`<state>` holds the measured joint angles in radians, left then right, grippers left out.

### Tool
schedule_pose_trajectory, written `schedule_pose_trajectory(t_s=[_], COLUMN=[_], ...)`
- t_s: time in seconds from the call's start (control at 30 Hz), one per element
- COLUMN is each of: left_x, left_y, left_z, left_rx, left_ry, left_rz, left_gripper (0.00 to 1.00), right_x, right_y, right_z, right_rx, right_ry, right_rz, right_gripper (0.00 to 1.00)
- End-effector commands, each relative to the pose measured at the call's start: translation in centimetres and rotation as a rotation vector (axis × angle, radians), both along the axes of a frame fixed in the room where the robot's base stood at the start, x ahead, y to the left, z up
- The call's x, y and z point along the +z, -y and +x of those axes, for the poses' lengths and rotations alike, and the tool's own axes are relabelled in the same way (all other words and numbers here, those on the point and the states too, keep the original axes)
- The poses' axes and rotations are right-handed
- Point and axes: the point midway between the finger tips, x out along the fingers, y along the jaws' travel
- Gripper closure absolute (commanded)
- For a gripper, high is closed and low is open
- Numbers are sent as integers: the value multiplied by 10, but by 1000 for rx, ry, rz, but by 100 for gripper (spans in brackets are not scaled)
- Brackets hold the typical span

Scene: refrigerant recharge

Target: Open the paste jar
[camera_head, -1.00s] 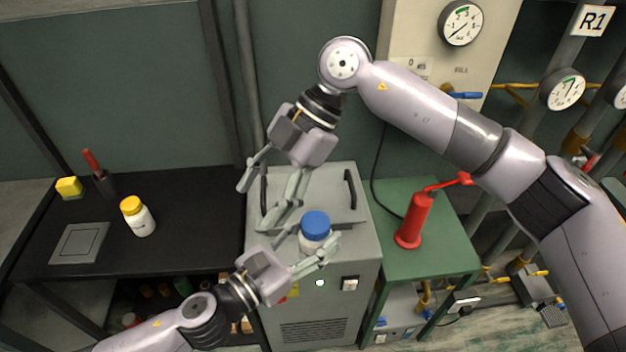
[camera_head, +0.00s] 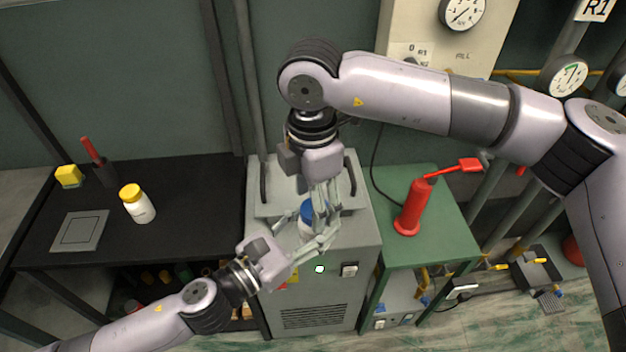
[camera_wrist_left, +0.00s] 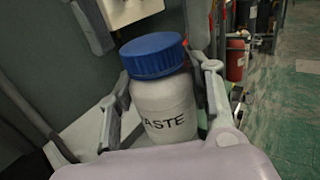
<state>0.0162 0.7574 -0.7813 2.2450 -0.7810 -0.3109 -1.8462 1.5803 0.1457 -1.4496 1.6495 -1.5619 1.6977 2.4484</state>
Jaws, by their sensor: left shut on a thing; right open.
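The paste jar (camera_wrist_left: 165,105) is white with a blue ribbed lid (camera_wrist_left: 152,54), and part of its label reads "ASTE". In the head view the jar's blue lid (camera_head: 308,208) shows in part behind the right fingers, above the grey machine. My left gripper (camera_head: 305,238) is shut around the jar's body, and its fingers flank the jar in the left wrist view. The jar stands nearly upright with its lid on. My right gripper (camera_head: 322,208) is open and points down at the lid; its fingers cover part of the jar.
The grey machine (camera_head: 318,300) stands below the grippers. A black bench (camera_head: 190,190) at left holds a yellow-lidded bottle (camera_head: 138,205), a yellow block (camera_head: 69,176) and a grey plate (camera_head: 80,231). A red pump (camera_head: 413,208) stands on the green table (camera_head: 440,245) at right.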

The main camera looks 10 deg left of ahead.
Motion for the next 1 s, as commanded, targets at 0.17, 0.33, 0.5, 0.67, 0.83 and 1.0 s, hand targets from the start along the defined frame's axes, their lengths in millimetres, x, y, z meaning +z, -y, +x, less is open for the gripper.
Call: schedule_pose_trajectory(t_s=[0.17,0.33,0.5,0.67,0.83,1.0], left_x=[1,1,1,1,1,1], left_y=[0,0,0,0,0,1], left_z=[0,0,0,0,0,0], left_rx=[0,0,0,0,-1,-2], left_ry=[2,2,2,2,2,2], left_rz=[-1,-1,-1,-1,-1,-1], left_gripper=[100,100,100,100,100,100], right_x=[-10,-11,-11,-11,-10,-10], right_y=[0,0,0,0,0,0], right_z=[0,0,0,0,0,1], right_rx=[0,1,1,1,0,0], right_ry=[0,0,0,0,0,1], right_rz=[0,0,1,1,1,2], right_gripper=[43,43,49,59,71,82])
